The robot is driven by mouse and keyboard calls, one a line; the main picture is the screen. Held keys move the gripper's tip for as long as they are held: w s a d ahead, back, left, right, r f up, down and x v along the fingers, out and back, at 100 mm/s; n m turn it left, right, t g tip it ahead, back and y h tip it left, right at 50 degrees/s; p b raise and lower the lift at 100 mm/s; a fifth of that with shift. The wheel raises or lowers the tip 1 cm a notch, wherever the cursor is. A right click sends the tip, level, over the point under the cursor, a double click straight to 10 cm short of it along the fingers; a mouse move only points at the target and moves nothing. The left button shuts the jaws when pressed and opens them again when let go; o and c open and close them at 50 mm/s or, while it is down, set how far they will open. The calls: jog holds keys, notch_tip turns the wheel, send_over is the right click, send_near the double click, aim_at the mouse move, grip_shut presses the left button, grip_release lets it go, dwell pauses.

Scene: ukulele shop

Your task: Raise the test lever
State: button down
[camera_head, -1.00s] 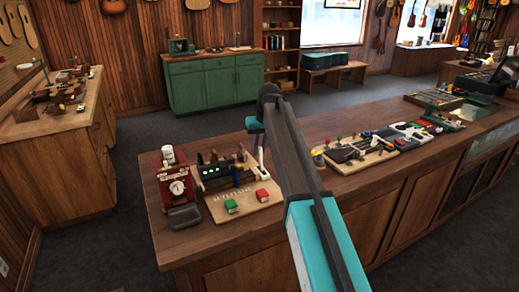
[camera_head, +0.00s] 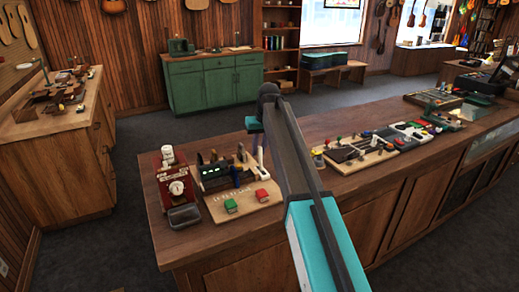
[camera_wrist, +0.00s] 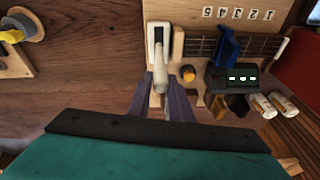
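The test lever (camera_wrist: 159,80) is a pale handle standing out of a dark slot in a white plate (camera_wrist: 178,44) in the wrist view. My gripper (camera_wrist: 160,82) has its two purple fingers on either side of the handle, very close to it. I cannot tell whether they touch or grip it. In the head view my gripper (camera_head: 259,152) is over the right end of the wooden test board (camera_head: 243,205), and my arm hides part of that area. The handle is hard to make out there.
A small display with lit marks (camera_wrist: 243,78), a blue clip (camera_wrist: 228,45) and an orange knob (camera_wrist: 188,73) are right of the lever. Green (camera_head: 231,206) and red (camera_head: 262,195) buttons are at the board's front. Counter space is bare left of the lever plate.

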jog(key=c, duration=1.8)
grip_release()
jog(key=shift+a+f, duration=0.25)
jog(key=shift+f, duration=0.05)
jog(key=shift+o, duration=0.8)
jog(key=shift+w+f, duration=0.1)
jog(key=shift+w, duration=0.1)
jog(key=shift+s+d+r, duration=0.1)
jog(key=shift+d+r, duration=0.05)
jog(key=shift+r, duration=0.05)
jog(key=shift+r, duration=0.15)
jog(key=shift+s+d+r, duration=0.15)
jog(key=shift+r, duration=0.45)
jog(key=b+v, duration=0.3)
jog(key=v, duration=0.9)
jog(key=shift+r, duration=0.1)
